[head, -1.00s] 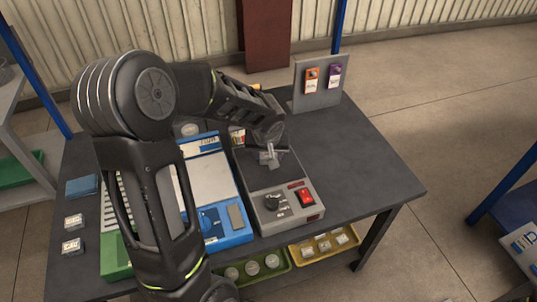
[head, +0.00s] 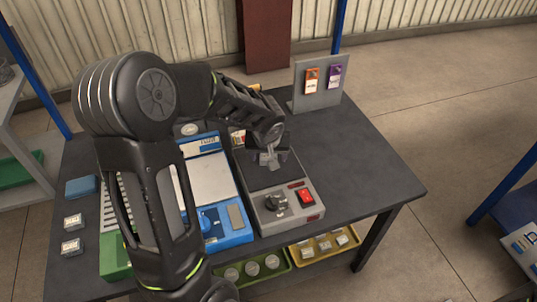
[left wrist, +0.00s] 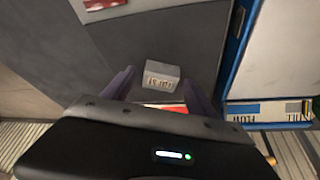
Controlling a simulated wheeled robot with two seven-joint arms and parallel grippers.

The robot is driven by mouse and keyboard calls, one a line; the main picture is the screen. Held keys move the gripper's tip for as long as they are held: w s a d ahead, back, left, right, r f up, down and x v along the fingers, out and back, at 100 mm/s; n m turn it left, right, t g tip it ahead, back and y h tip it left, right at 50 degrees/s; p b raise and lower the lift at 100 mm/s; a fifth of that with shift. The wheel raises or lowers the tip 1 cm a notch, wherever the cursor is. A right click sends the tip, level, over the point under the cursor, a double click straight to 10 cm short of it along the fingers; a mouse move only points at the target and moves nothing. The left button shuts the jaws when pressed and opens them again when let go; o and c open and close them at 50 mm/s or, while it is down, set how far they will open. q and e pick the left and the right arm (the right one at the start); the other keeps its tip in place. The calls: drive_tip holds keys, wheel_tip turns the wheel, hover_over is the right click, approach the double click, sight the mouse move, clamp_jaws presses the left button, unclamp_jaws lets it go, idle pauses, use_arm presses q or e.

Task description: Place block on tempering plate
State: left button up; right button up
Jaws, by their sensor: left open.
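The tempering plate (head: 262,178) is the dark top of a grey unit with a knob and a red switch, on the table. My left gripper (head: 269,163) is over its far part, pointing down. In the left wrist view a small grey block (left wrist: 160,76) with a lettered pale face appears to rest on the dark plate surface (left wrist: 185,40). The open fingers (left wrist: 157,84) are on either side of the block, with gaps visible. In the head view the block cannot be told apart from the fingers. My right gripper is out of view.
A blue unit with a pale plate (head: 209,181) stands just left of the tempering unit. Two small labelled blocks (head: 72,221) and a blue box (head: 82,187) are at the table's left. A grey card stand (head: 318,88) is at the back. The table's right side (head: 365,175) is clear.

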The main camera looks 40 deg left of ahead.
use_arm(q)
drive_tip(key=shift+r, duration=0.5)
drive_tip(key=v, duration=1.1)
drive_tip(key=shift+s, duration=0.15)
drive_tip(key=shift+r, duration=0.1)
drive_tip(key=shift+c, duration=0.5)
